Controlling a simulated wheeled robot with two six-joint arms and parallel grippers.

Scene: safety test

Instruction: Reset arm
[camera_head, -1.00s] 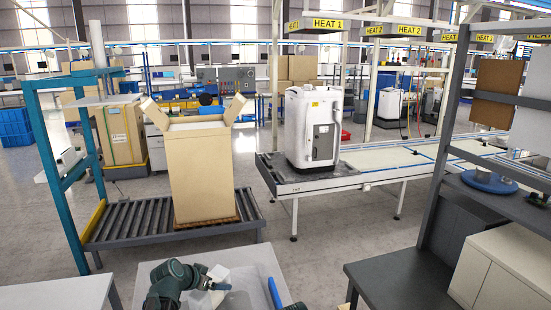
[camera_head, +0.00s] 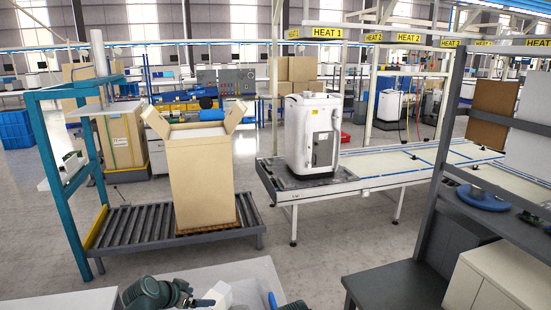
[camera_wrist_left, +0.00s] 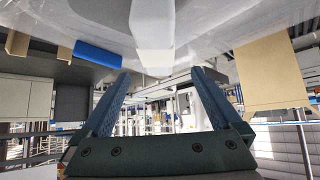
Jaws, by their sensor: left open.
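My left gripper shows in the left wrist view (camera_wrist_left: 160,98) with its two dark fingers spread apart and nothing between them. In the head view my dark green left arm enters at the bottom edge, left of centre; its fingers there are small and partly cut off. A white block (camera_head: 219,293) lies close to the arm's end in the head view. A white block-shaped thing (camera_wrist_left: 153,30) also shows beyond the fingertips in the left wrist view. I cannot tell whether the gripper touches it.
A light grey tray or bin (camera_head: 252,272) is at the bottom centre, with a blue item (camera_head: 272,300) by its edge. An open cardboard box (camera_head: 203,185) stands on a roller conveyor (camera_head: 140,228). A white machine (camera_head: 311,135) stands on the line. A dark shelf bench (camera_head: 390,285) is at right.

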